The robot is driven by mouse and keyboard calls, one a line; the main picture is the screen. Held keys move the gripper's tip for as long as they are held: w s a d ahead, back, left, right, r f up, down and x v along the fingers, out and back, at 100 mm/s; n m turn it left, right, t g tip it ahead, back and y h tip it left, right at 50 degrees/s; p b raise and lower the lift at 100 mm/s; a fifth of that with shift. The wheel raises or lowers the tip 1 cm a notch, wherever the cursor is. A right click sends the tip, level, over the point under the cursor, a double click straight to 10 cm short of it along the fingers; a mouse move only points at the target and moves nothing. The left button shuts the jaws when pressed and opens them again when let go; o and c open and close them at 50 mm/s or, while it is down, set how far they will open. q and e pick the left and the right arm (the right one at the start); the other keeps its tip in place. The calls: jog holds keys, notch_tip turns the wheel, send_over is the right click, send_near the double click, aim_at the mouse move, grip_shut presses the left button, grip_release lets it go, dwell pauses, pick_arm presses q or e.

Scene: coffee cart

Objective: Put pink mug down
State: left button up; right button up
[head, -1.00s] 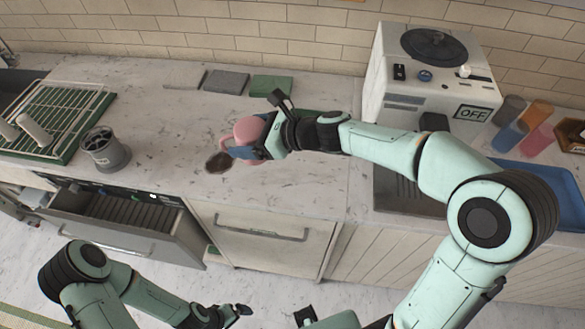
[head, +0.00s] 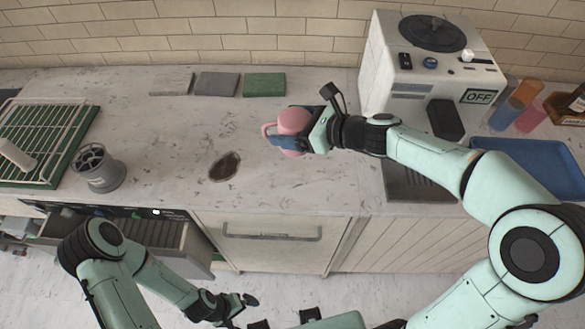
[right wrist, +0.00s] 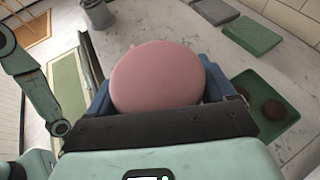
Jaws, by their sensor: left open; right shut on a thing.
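In the right wrist view the mug's rounded pink surface (right wrist: 158,77) fills the space between the blue finger pads. I cannot tell whether the mug touches the counter. My left gripper (head: 243,307) is open and empty, low in front of the cabinets.
A white machine (head: 425,75), blue tray (head: 525,165) and cups stand right. Grey and green blocks (head: 264,85) lie at the back; a grey canister (head: 98,168) stands left above an open drawer (head: 165,232).

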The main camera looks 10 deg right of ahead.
pick_arm(q)
jog(key=s+f+b, duration=0.3)
jog(key=f+b, duration=0.1)
jog(key=f, duration=0.2)
jog(key=shift+s, duration=0.25)
pick_arm(e)
jog(key=shift+f, duration=7.4)
jog(key=shift+f, duration=0.2)
jog(key=o, duration=1.1)
pick_arm(q)
jog(key=shift+s+f, duration=0.1)
pick_arm(e)
jog(key=shift+s, duration=0.1)
